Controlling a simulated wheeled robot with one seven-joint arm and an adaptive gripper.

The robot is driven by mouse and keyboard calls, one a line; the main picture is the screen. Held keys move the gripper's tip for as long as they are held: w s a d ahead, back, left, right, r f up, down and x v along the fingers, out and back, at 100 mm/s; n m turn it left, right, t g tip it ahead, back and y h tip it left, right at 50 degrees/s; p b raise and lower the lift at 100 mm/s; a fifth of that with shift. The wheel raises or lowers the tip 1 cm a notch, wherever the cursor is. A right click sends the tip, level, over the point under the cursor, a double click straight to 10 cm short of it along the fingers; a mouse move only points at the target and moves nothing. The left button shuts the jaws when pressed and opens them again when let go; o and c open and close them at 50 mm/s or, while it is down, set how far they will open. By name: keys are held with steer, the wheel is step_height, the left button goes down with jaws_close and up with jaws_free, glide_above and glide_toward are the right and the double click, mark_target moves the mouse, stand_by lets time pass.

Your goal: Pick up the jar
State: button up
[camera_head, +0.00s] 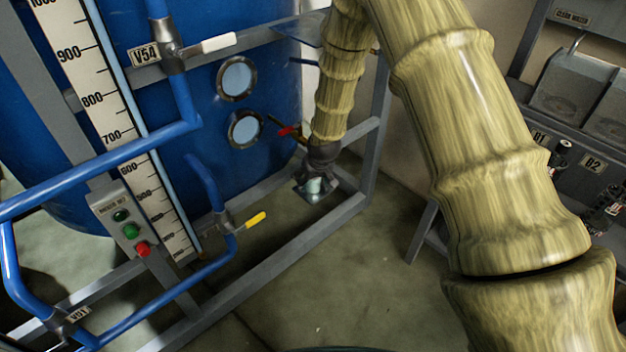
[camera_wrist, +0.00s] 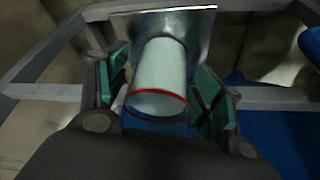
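The jar (camera_wrist: 160,68) is pale, whitish-green and cylindrical, with a red ring near its rim. It rests on a small square metal plate (camera_wrist: 203,22). In the head view the jar (camera_head: 314,186) shows small, just below my gripper (camera_head: 318,170). In the wrist view my gripper (camera_wrist: 163,95) has its green-padded fingers on either side of the jar. Narrow gaps show between the pads and the jar, so the gripper looks open. The lower part of the jar's sides is partly hidden.
Grey frame bars (camera_head: 350,205) run close around the plate. A big blue tank (camera_head: 210,110) with a red-handled valve (camera_head: 289,131) stands to the left. A yellow-handled valve (camera_head: 255,220) sits lower left. A dark rack (camera_head: 575,130) stands at right. Floor in front is open.

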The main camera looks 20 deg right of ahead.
steer(key=c, duration=0.9)
steer(key=shift+c, duration=0.2)
